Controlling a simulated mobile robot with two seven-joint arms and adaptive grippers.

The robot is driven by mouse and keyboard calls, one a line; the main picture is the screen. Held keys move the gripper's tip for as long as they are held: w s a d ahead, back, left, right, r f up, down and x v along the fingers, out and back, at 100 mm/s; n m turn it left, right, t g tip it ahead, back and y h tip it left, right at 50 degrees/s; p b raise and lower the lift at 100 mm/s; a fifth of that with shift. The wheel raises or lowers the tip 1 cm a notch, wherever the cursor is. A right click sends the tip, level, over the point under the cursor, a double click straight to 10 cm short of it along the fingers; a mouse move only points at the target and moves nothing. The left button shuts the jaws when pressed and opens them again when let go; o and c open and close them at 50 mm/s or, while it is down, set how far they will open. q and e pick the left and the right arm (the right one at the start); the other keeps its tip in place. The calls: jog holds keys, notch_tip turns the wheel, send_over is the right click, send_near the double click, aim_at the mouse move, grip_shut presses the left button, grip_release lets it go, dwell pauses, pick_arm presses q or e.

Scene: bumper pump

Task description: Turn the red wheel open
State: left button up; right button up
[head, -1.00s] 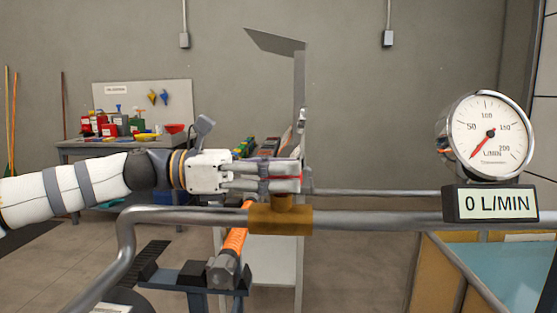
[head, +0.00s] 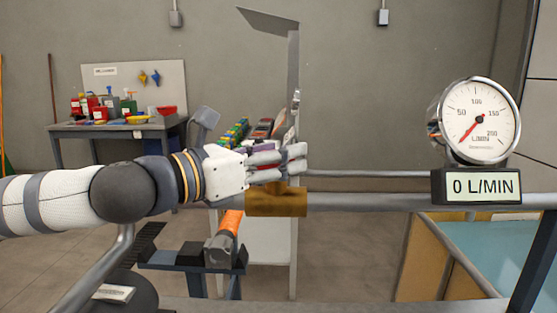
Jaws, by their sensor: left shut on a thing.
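My left gripper (head: 280,162) reaches in from the left, above the brass valve body (head: 277,202) on the grey pipe. Its fingers are shut on the red wheel over that valve. The fingers hide nearly all of the wheel, so its turn angle cannot be told. The round gauge (head: 480,120) on the right has its red needle low on the left, and the display (head: 477,186) under it reads 0 L/MIN. My right gripper is not in view.
The pipe (head: 370,202) runs right to the gauge. An orange-handled tool (head: 230,223) lies on a stand below the valve. A blue-topped bin (head: 487,254) is at the lower right. A workbench (head: 120,126) with red containers stands at the back left.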

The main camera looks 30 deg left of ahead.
pick_arm(q)
jog(key=shift+n+y, duration=0.3)
jog(key=shift+y, duration=0.1)
jog(key=o, duration=1.2)
notch_tip(320, 180, up, 10)
jog(key=shift+r, duration=0.1)
